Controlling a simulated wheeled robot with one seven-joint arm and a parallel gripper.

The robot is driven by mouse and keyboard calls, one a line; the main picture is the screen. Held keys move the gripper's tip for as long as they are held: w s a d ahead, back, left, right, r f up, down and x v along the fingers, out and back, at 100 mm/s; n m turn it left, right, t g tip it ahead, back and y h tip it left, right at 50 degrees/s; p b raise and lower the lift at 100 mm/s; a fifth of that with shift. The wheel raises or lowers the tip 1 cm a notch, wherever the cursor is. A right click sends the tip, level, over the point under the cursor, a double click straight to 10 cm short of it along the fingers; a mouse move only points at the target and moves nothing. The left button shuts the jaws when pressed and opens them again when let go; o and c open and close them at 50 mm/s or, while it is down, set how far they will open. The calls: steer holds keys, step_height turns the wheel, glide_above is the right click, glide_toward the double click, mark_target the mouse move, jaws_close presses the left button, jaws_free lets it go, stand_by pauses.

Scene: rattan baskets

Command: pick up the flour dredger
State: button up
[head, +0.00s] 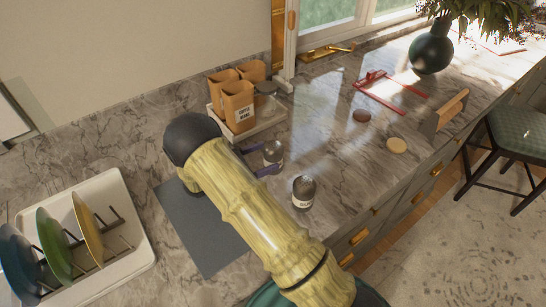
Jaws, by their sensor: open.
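A small shiny metal can (273,153), which looks like the flour dredger, stands on the marble counter (330,145). My gripper (262,160) has its two purple fingers apart, one at the can's upper left and one at its lower front. The can appears to sit between or just beyond the fingertips; whether they touch it I cannot tell. A second small can (303,191) with a dark top and a pale label stands to the lower right, apart from the gripper. My arm hides the counter left of the can.
A white tray (262,126) with wooden canisters (238,106) and a glass jar stands behind the can. A dish rack (125,265) with plates is at left, a grey mat (205,240) under my arm.

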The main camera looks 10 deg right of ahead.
mark_target(277, 152)
steer(key=p+x, duration=0.2)
steer(key=x, duration=0.2)
steer(key=shift+d+r, duration=0.2)
steer(key=shift+w+d+f, duration=0.1)
steer(key=shift+d+f, duration=0.05)
steer(key=shift+d, duration=0.2)
steer(key=c, duration=1.1)
steer(key=shift+c, duration=0.2)
step_height(277, 152, up, 10)
steer(key=shift+r+b, duration=0.1)
steer(key=shift+b, duration=0.75)
